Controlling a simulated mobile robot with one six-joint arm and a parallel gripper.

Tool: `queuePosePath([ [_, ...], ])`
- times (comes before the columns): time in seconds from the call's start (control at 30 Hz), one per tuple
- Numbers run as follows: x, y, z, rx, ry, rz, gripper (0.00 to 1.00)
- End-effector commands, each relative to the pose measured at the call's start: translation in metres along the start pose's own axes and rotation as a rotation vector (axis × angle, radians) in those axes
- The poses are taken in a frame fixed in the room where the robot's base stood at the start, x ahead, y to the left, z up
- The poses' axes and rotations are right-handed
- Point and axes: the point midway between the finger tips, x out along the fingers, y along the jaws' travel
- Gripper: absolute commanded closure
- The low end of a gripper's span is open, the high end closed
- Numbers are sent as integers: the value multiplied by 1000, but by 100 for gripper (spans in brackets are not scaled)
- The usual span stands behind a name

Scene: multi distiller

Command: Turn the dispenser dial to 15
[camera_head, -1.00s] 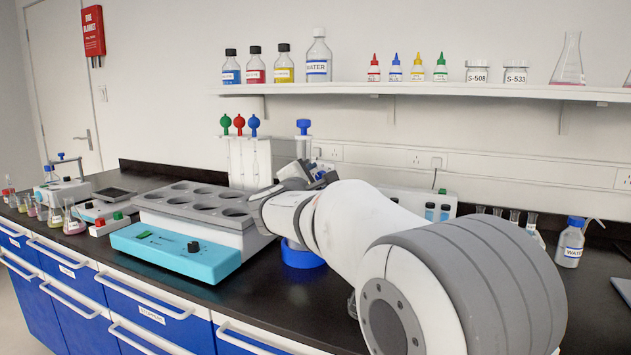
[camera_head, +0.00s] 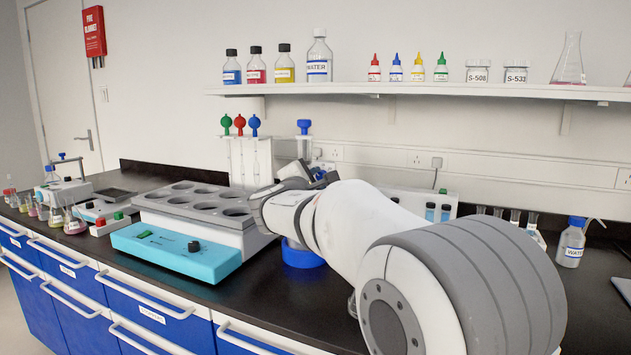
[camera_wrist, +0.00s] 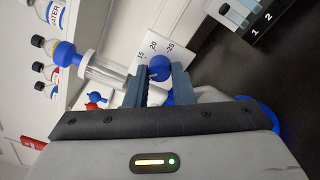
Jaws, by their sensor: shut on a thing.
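The dispenser has a blue cap (camera_head: 304,126) on a clear tube and a round blue base (camera_head: 302,254) on the bench; my arm hides its middle. In the wrist view its clear tube (camera_wrist: 103,70) lies sideways on the left. A white dial plate (camera_wrist: 177,45) carries dark marks that seem to read 15, 20 and 25. A round blue knob (camera_wrist: 160,66) sits in front of the plate, between the two fingers. My gripper (camera_wrist: 159,75) is shut on this knob. It is partly visible in the head view (camera_head: 322,178). Which number the dial points to cannot be told.
A grey block with round wells and a turquoise front (camera_head: 178,250) stands left of my gripper. Droppers with coloured bulbs (camera_head: 239,124) stand behind it. A shelf (camera_head: 400,91) with bottles runs above.

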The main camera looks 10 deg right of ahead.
Motion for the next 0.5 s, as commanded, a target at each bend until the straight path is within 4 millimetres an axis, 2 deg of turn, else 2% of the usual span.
queuePosePath([
  [0.27, 0, -4, -3, 127, -4, 13, 100],
  [0.5, 0, -6, -4, 326, -13, 25, 100],
])
